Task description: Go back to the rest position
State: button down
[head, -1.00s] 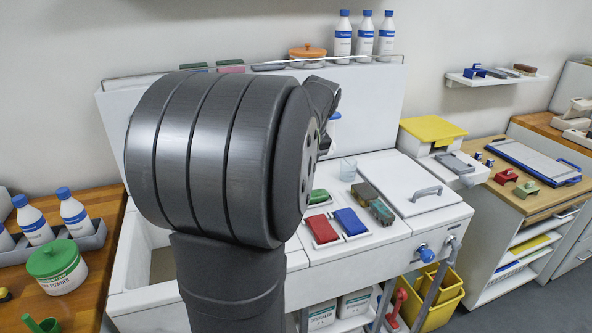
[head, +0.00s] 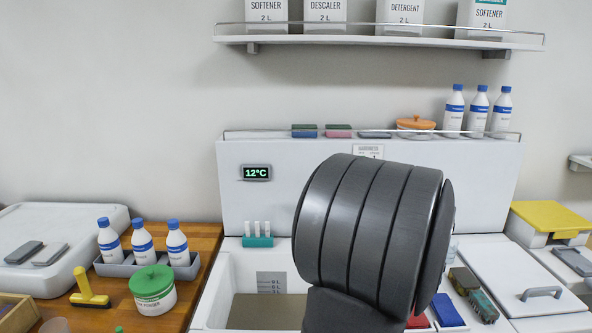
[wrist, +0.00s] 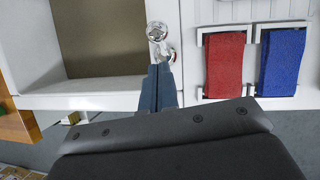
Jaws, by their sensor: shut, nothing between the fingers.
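My gripper (wrist: 158,88) shows in the wrist view with its two dark fingers together and nothing between them. It is over the front edge of the white sink unit (wrist: 100,88), just below a chrome fitting (wrist: 158,38). In the head view my dark arm link fills the centre right and hides the gripper and part of the sink unit (head: 215,290).
A red pad (wrist: 225,65) and a blue pad (wrist: 281,60) lie right of the gripper. The sink basin (wrist: 98,35) is to its left. In the head view, bottles in a grey tray (head: 125,267) and a green-lidded tub (head: 153,290) stand on the wooden counter at left.

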jog(key=shift+s+a+f+t, duration=0.1)
jog(key=shift+s+f+t, duration=0.85)
jog(key=shift+s+t, duration=0.35)
jog(key=shift+w, duration=0.2)
